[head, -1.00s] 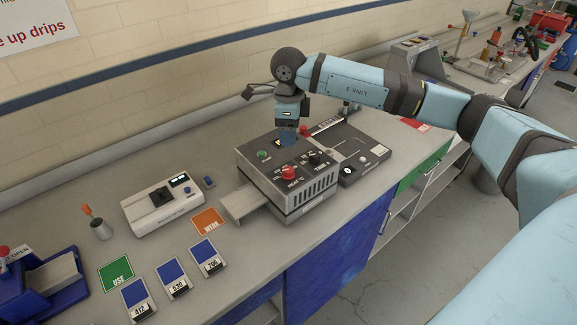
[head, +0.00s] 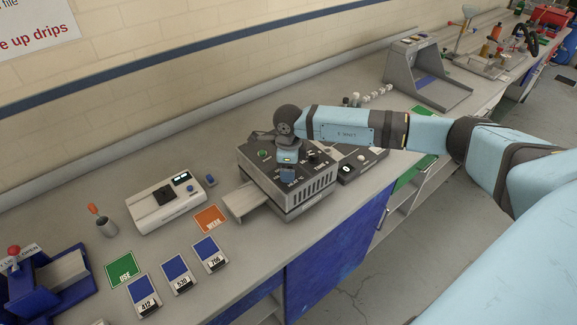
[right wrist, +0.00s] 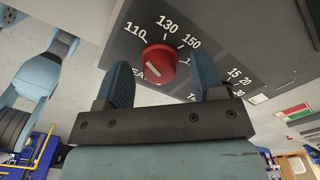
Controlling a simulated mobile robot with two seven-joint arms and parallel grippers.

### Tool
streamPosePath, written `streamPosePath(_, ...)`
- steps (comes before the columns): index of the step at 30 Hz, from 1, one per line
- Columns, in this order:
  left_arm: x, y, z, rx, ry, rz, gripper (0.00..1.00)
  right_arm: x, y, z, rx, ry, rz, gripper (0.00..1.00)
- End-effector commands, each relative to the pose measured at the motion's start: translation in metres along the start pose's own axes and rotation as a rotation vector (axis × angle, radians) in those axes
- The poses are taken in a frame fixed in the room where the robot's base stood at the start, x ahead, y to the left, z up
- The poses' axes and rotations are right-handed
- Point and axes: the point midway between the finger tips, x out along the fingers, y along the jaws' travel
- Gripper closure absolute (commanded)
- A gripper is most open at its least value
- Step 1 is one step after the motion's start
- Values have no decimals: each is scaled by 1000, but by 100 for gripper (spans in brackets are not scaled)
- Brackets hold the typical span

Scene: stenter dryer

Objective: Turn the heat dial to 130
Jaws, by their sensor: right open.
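The red heat dial (right wrist: 158,62) sits on the dark top panel of the grey dryer (head: 310,197). In the right wrist view the marks 110, 130 and 150 are printed around it. A pale line shows on the dial, but I cannot tell surely which mark it points to. My right gripper (head: 287,175) is over the dryer's panel and hides the dial in the head view. In the right wrist view its two fingers (right wrist: 161,65) are open, one on each side of the dial, with no clear contact. My left gripper is not in view.
More black knobs (head: 314,158) and a green button (head: 263,154) are on the same panel close by. A white device (head: 170,205) stands to the left. Blue sample cards (head: 177,272) and an orange card (head: 210,219) lie in front. A grey stand (head: 425,75) is farther back.

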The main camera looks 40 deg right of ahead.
Motion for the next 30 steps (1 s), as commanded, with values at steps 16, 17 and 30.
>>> streamPosePath(16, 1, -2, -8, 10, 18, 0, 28, 0, 0, 0, 16, 0, 1, 86)
streamPosePath(17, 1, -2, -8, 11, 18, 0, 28, 0, 0, 0, 23, 0, 1, 86)
streamPosePath(30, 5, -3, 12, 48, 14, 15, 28, 2, 0, 1, 301, -1, 1, 86)
